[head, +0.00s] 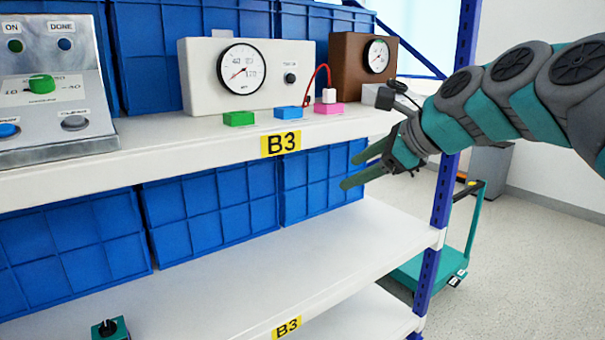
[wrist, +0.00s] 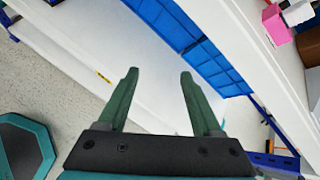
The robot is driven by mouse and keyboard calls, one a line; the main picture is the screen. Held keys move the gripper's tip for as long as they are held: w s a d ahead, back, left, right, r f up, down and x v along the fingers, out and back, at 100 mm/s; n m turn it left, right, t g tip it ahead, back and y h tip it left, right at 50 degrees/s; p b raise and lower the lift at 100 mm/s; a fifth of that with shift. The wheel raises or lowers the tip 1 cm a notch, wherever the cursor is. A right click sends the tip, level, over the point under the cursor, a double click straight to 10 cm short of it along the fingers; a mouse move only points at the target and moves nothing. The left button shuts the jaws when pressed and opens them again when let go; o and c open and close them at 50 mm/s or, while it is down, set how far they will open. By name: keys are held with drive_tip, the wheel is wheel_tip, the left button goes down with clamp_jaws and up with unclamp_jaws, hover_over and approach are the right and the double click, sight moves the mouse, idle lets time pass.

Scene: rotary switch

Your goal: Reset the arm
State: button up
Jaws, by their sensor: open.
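My gripper (head: 352,170) is open and empty at the end of my teal and grey arm, in front of the shelf's right part, just below the level of the upper board. In the wrist view its two green fingers (wrist: 158,95) are spread apart with nothing between them. A silver control panel (head: 50,112) with a green rotary knob (head: 41,84) stands at the left of the upper board, far from my gripper. The knob sits between marks, one of which reads -40. Lamps labelled ON and DONE are above it.
The upper shelf (head: 180,143) carries a white gauge box (head: 200,75), a brown gauge box (head: 345,55) and green, blue and pink blocks (head: 325,108). Blue crates (head: 210,215) stand behind. A blue post (head: 428,260) and a teal cart (head: 420,270) are at the right. The lower shelf (head: 250,260) is mostly clear.

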drive_tip(key=s+a+f+n+g+h, duration=0.25)
drive_tip(key=s+f+n+g, duration=0.25)
drive_tip(key=s+f+n, duration=0.8)
drive_tip(key=s+d+f+n+g+h, duration=0.2)
drive_tip(key=s+d+f+n, duration=0.1)
drive_tip(key=s+f, duration=0.6)
drive_tip(key=s+d+f+n+g+h, duration=0.2)
drive_tip(key=s+d+f+n+h, duration=0.1)
drive_tip(key=s+f, duration=0.7)
drive_tip(key=shift+s+d+n+g, duration=0.3)
drive_tip(key=shift+s+d+n, duration=0.5)
drive_tip(key=shift+s+n, duration=0.2)
